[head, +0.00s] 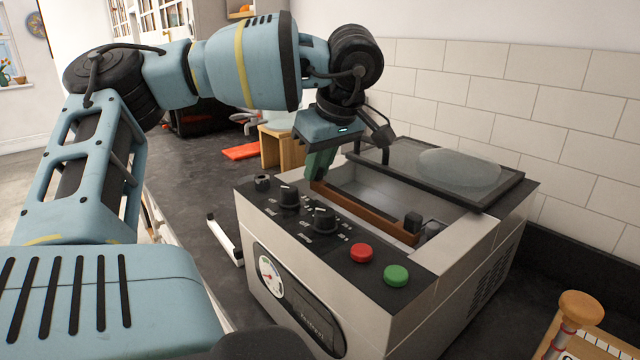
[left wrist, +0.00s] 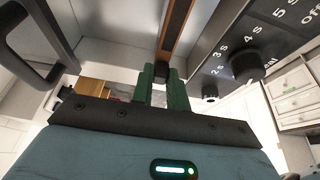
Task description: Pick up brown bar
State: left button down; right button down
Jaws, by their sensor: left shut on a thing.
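The brown bar (head: 366,213) is a long, thin strip along the front of the open chamber of a vacuum sealer (head: 345,270). It also shows in the left wrist view (left wrist: 176,32), running away from my fingers. My left gripper (head: 319,172) is shut on the bar's left end, with its green fingers (left wrist: 162,84) on either side of it. The bar's far end is near a small black block (head: 412,222). I cannot tell whether the bar is raised from its seat. My right gripper is not in view.
The sealer's clear lid (head: 440,170) is up behind the chamber. Dials, a red button (head: 361,253) and a green button (head: 396,275) line its front panel. A wooden rack (head: 580,325) stands at lower right. Dark counter (head: 185,200) lies left of the sealer.

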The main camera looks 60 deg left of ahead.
pick_arm(q)
notch_tip(320, 180, up, 13)
jog(key=shift+r, duration=0.15)
dwell(0.4)
